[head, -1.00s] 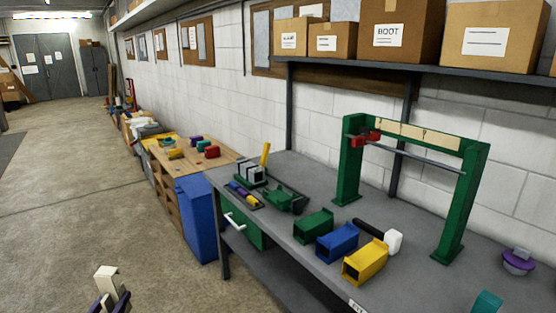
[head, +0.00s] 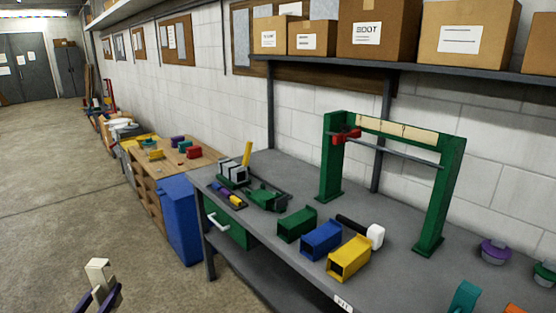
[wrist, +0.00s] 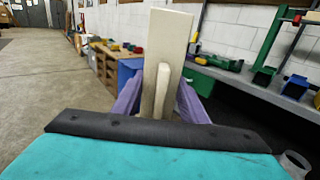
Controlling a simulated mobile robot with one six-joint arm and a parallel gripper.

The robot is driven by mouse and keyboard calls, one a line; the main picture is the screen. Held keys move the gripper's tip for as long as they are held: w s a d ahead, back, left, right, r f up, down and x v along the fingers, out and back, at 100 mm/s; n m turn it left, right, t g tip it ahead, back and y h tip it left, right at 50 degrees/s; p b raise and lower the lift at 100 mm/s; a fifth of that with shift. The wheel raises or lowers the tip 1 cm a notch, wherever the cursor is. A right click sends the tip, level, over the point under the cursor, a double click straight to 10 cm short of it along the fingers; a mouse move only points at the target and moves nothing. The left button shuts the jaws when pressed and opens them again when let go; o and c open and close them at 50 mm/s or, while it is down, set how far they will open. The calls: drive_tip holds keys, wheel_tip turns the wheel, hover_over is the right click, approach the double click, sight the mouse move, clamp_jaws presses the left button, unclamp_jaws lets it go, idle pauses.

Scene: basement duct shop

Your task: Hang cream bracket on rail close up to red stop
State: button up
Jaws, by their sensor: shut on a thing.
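The cream bracket (wrist: 163,60) stands upright between the purple fingers of my gripper (wrist: 160,100) in the wrist view, with a shorter cream prong in front of its flat plate. In the head view the bracket (head: 98,270) and my gripper (head: 97,296) are at the lower left, over the floor and well away from the bench. The grey rail (head: 395,152) runs across a green frame (head: 328,165) on the bench. The red stop (head: 346,135) is at the rail's left end. No other thing shows hanging on the rail.
On the grey bench (head: 385,272) stand green, blue (head: 321,240) and yellow (head: 349,258) boxes, a white-headed mallet (head: 374,236), a vise and purple-topped knobs. A blue bin (head: 180,220) stands beside the bench. Cartons fill the shelf above. The floor at left is clear.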

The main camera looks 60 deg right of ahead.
drive_tip(key=s+d+r+m+g+h+p, duration=0.1)
drive_tip(key=d+r+m+g, duration=0.25)
drive_tip(key=d, duration=1.75)
drive_tip(key=s+d+r+m+g+h+p, duration=0.15)
drive_tip(key=d+r+g, duration=0.3)
drive_tip(key=d, duration=1.65)
drive_tip(key=s+d+r+m+g, duration=0.1)
drive_tip(key=s+d+r, duration=0.3)
drive_tip(key=s+d, duration=0.5)
drive_tip(key=s+d+r+m+g, duration=0.2)
drive_tip(key=s+d, duration=0.8)
drive_tip(key=d, duration=0.5)
drive_tip(key=s+d+r+m+g, duration=0.2)
drive_tip(key=s+d+r+g, duration=0.2)
drive_tip(key=s+d, duration=0.5)
wheel_tip(320, 180, up, 2)
drive_tip(key=d, duration=0.2)
drive_tip(key=shift+s+d, duration=0.15)
drive_tip(key=shift+d, duration=0.25)
drive_tip(key=shift+d+p, duration=0.2)
drive_tip(key=shift+p, duration=0.1)
drive_tip(key=f+x, duration=0.2)
drive_tip(key=x, duration=0.9)
drive_tip(key=shift+d+f, duration=0.15)
drive_tip(key=shift+d, duration=0.15)
